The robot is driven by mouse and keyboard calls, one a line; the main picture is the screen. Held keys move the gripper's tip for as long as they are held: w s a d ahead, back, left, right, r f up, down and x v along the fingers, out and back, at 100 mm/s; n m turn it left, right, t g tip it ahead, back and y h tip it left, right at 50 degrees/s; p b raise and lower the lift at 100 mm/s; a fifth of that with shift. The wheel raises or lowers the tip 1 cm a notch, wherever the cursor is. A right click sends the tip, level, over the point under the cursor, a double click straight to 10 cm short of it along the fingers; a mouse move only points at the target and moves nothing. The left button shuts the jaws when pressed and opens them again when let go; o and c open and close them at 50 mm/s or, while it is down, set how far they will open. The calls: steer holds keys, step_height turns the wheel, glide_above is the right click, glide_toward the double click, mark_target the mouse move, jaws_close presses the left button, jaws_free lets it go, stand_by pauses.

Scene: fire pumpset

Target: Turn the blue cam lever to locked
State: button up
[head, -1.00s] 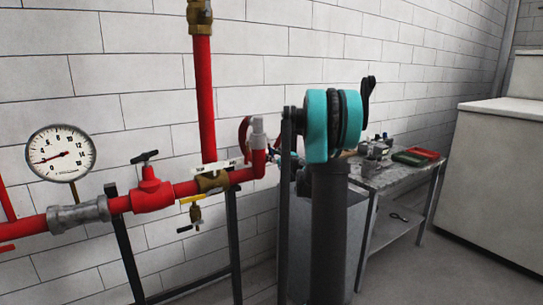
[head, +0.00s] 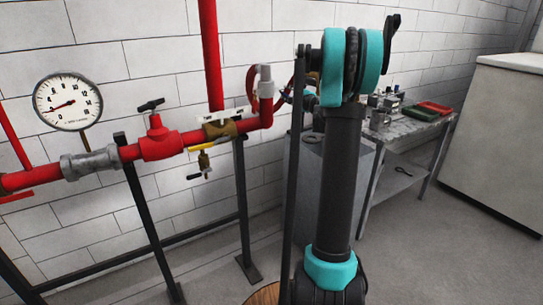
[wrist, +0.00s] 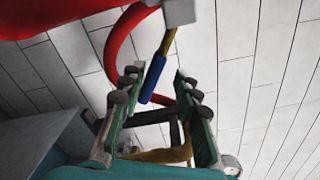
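The blue cam lever (wrist: 153,78) shows in the wrist view as a slim blue sleeve on a yellowish arm, slanting down from a pale grey block (wrist: 180,12). My gripper (wrist: 153,80) is open, with its two green fingers spread on either side of the lever. Gaps show between the lever and both fingers, though I cannot tell how deep the lever sits between them.
A red hose (wrist: 118,40) curves close beside the left finger. Red pipework with a red valve (head: 159,140) and a gauge (head: 68,101) runs along the white brick wall. A workbench (head: 410,130) with red and green trays stands to the right. Open floor lies in front.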

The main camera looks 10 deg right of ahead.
steer(key=r+n, duration=0.2)
steer(key=n, duration=0.1)
steer(key=r+n, duration=0.1)
steer(key=n, duration=0.1)
steer(key=shift+w+d, duration=0.1)
steer(key=shift+d, duration=0.2)
steer(key=v, duration=1.7)
steer(key=s+a+f+n+g, duration=0.4)
steer(key=s+a+f, duration=0.2)
steer(key=a+f, duration=0.2)
steer(key=s+a+f+n+g, duration=0.3)
steer(key=s+a+f, duration=0.3)
steer(key=a, duration=0.6)
step_height(320, 180, down, 2)
steer(key=shift+s+f+n+g, duration=0.1)
steer(key=shift+s+n+g, duration=0.1)
steer(key=shift+n+g, duration=0.2)
